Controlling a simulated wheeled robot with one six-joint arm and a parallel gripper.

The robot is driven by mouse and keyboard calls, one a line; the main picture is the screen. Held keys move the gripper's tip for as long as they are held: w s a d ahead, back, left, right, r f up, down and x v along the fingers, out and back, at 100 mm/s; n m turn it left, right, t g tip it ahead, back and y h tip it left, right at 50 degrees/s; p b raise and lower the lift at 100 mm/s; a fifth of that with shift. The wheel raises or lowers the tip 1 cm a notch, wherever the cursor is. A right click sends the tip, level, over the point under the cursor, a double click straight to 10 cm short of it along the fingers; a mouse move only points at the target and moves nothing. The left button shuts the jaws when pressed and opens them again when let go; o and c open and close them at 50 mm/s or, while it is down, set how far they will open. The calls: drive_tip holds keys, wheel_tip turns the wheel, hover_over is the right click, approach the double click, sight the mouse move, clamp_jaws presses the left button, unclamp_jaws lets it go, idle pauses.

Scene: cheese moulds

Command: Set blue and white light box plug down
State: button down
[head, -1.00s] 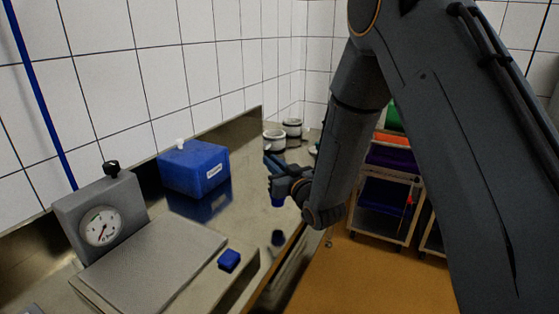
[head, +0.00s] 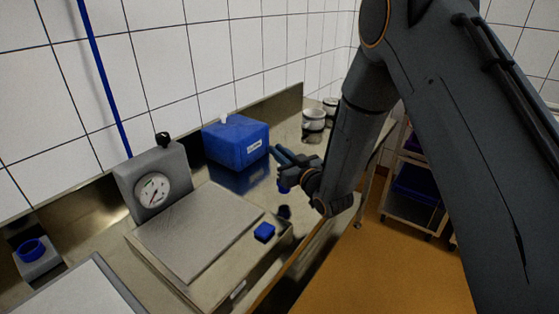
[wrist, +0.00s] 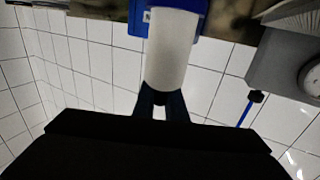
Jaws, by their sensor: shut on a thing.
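My gripper (head: 281,158) is above the metal bench, to the right of the blue box in the head view. In the wrist view its fingers (wrist: 163,100) are shut on the plug (wrist: 172,50), a white cylinder. In the head view only a small blue end of the plug (head: 284,188) shows under the gripper, apart from the bench, with a dark reflection or shadow below. The fingers and wrist hide the rest.
A blue box (head: 232,146) with a white knob and label stands against the back. A grey dial scale (head: 150,182) with a flat plate (head: 195,232) is nearer. White-and-dark pots (head: 313,120) stand farther back.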

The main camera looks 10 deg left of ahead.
drive_tip(key=shift+f+p, duration=0.45)
drive_tip(key=shift+f, duration=1.4)
drive_tip(key=shift+f, duration=0.15)
drive_tip(key=c, duration=1.8)
unclamp_jaws()
